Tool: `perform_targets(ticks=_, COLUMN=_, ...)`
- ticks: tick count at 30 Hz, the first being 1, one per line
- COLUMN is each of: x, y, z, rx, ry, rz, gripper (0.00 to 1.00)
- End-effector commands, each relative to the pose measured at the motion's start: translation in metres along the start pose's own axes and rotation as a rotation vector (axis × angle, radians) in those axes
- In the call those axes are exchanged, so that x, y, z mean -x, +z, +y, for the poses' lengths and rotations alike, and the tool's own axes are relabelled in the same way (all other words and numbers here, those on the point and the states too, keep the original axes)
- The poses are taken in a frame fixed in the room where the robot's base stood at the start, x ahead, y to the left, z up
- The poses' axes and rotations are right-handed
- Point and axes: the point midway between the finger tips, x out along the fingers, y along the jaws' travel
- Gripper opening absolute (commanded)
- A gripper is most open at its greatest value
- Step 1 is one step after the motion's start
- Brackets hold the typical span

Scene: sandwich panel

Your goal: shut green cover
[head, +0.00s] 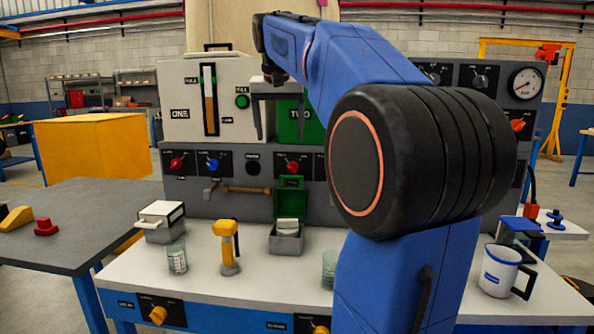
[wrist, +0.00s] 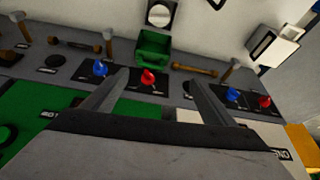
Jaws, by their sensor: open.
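The green cover (head: 291,197) stands raised at the back of a small grey box (head: 287,240) on the bench. In the wrist view the green cover (wrist: 153,48) is beyond my fingertips, near the top middle. My gripper (head: 279,128) is open and empty, in front of the upright panel and above the cover. Its two fingers are spread in the wrist view (wrist: 157,78), with a red knob (wrist: 147,77) seen between them. The fingers look apart from the cover.
A white-lidded box (head: 160,220), a yellow-topped tool (head: 227,247) and a clear beaker (head: 177,259) stand left of the grey box. Another beaker (head: 329,268) is partly hidden by my arm. A white jug (head: 503,270) stands right. Panel knobs and a horizontal handle (head: 246,189) project behind.

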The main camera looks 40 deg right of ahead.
Motion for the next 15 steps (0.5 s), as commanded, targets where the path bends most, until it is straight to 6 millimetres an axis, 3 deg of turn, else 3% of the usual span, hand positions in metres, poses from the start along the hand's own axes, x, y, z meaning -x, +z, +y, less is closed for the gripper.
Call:
perform_targets(ticks=1, x=0.002, y=-0.013, z=0.004, rx=-0.022, ry=0.008, rz=0.002, gripper=0.79)
perform_targets(ticks=6, x=0.006, y=-0.030, z=0.012, rx=-0.061, ry=0.024, rz=0.002, gripper=0.79)
perform_targets(ticks=11, x=-0.003, y=-0.031, z=0.013, rx=-0.064, ry=0.026, rz=-0.001, gripper=0.79)
perform_targets(ticks=15, x=-0.022, y=-0.030, z=0.013, rx=-0.064, ry=0.026, rz=-0.002, gripper=0.79)
